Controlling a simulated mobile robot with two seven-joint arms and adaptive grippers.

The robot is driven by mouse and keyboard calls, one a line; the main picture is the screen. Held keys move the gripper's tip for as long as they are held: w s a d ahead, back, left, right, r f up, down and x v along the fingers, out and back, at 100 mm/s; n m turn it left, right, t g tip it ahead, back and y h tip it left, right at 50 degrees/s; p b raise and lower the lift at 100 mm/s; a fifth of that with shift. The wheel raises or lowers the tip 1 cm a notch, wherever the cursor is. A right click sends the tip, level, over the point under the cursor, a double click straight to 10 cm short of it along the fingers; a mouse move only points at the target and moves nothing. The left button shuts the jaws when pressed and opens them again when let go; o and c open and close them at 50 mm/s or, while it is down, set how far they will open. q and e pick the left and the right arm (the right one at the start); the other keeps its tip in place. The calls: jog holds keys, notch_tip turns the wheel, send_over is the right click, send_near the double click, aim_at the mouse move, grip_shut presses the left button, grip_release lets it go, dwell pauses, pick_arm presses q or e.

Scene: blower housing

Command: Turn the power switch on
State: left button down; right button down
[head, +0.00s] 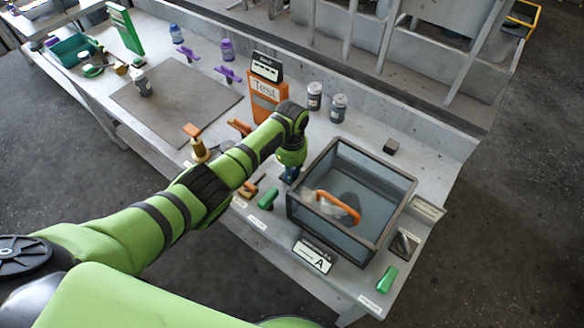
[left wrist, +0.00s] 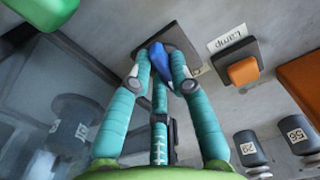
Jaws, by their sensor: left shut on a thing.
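A blue switch lever (left wrist: 160,58) stands on a dark square base plate (left wrist: 183,36) in the left wrist view. Its label is mostly hidden behind a finger, so I cannot read whether it is the power switch. My left gripper (left wrist: 161,64) has its teal fingers shut on the blue lever, one on each side. In the head view the left gripper (head: 290,174) is low at the left side of the glass-walled box (head: 345,248), and my arm hides most of the switch. My right gripper is not in view.
An orange switch (left wrist: 243,71) labelled "Lamp" is beside the blue one. The dark-framed box holds an orange-handled thing (head: 338,206). Grey jars (head: 314,96) stand behind, near an orange "Test" panel (head: 264,100). A grey mat (head: 180,115) lies to the left.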

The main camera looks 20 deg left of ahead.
pick_arm(q)
jog(key=shift+a+m, duration=0.1)
jog(key=shift+m, duration=1.9)
jog(key=c, duration=1.1)
grip_release()
notch_tip(320, 180, up, 12)
jog(key=shift+f, duration=0.1)
